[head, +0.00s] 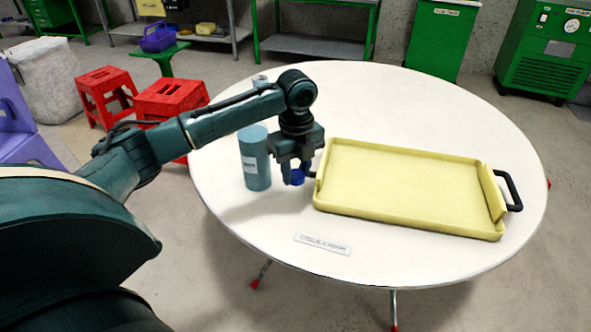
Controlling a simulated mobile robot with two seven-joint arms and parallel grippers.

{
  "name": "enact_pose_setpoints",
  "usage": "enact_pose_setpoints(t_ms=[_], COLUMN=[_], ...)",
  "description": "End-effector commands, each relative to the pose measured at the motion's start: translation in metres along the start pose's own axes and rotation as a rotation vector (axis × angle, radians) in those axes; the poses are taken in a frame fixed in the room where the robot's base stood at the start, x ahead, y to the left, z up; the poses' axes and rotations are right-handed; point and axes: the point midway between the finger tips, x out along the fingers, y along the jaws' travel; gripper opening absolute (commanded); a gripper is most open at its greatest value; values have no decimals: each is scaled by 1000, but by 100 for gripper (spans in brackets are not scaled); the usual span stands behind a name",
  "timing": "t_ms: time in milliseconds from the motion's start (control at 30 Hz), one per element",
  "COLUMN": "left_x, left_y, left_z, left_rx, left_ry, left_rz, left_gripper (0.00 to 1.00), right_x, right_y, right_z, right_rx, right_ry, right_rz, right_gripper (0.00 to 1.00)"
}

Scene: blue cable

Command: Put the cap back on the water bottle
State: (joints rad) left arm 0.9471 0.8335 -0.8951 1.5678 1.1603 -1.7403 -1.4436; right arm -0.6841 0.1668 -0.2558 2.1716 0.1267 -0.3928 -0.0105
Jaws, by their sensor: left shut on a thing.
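The water bottle (255,165), a teal cylinder with a pale label, stands upright on the round white table, left of my left gripper. My left gripper (296,178) points down and is shut on a small dark blue cap (298,176). The cap is beside the bottle, right of it and apart from it. I cannot tell whether the cap touches the table. My right gripper is not in view.
A white label strip (323,244) lies near the front of the round white table (420,95). A small grey object (259,80) shows behind my arm.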

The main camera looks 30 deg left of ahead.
Motion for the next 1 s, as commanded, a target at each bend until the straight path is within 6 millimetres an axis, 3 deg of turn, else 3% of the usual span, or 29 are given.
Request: enact_pose_setpoints(t_ms=[133,267,800,1000], left_x=[-3,-10,-45,-53], left_y=[-2,-4,-2,4], left_z=[-6,-21,-98,-118], left_rx=[-85,-290,-1482,-1823], left_ry=[1,6,13,6], left_rz=[-3,-7,-2,1], left_gripper=[14,14,14,14], right_x=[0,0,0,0], right_y=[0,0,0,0], right_z=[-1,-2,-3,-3], right_rx=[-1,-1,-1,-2], right_ry=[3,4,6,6], right_rz=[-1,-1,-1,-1], right_gripper=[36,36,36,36])
